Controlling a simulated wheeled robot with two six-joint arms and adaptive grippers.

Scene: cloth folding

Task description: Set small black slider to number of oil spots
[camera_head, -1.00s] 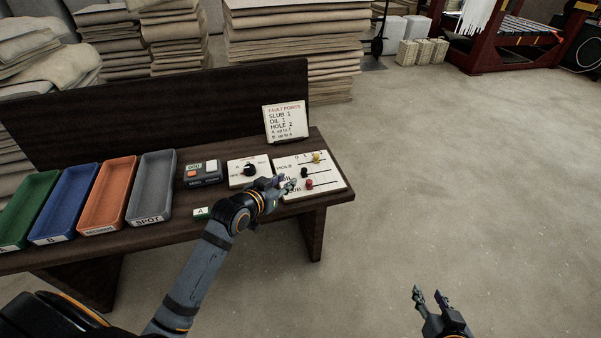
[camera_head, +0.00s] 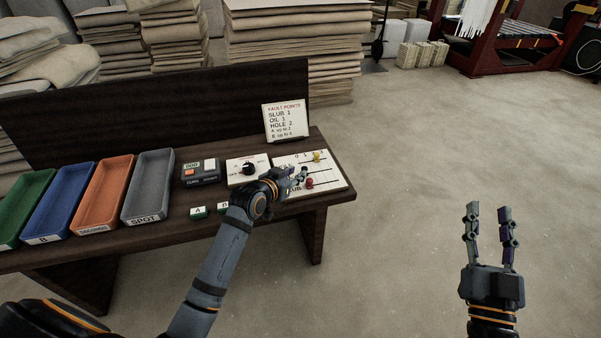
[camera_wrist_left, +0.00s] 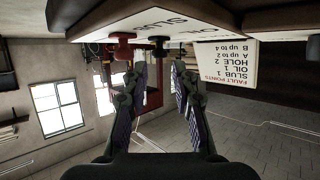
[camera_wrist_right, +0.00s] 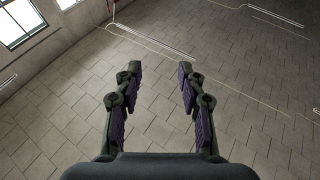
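The white slider board (camera_head: 332,183) lies at the right end of the dark bench, with a yellow knob (camera_head: 317,156) at the back and a red knob (camera_head: 309,183) at the front. The small black slider knob (camera_wrist_left: 158,44) hangs between the fingertip lines in the left wrist view, next to the red knob (camera_wrist_left: 122,38). My left gripper (camera_head: 299,176) is over the board's left part, fingers apart; contact with the black knob cannot be told. It hides part of the labels. My right gripper (camera_head: 488,210) is open and empty over the floor.
A fault points card (camera_head: 285,121) reads OIL 1. A dial panel (camera_head: 247,170), a counter box (camera_head: 198,172), small green blocks (camera_head: 199,212) and several trays (camera_head: 147,190) stand left of the board. The floor on the right is clear.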

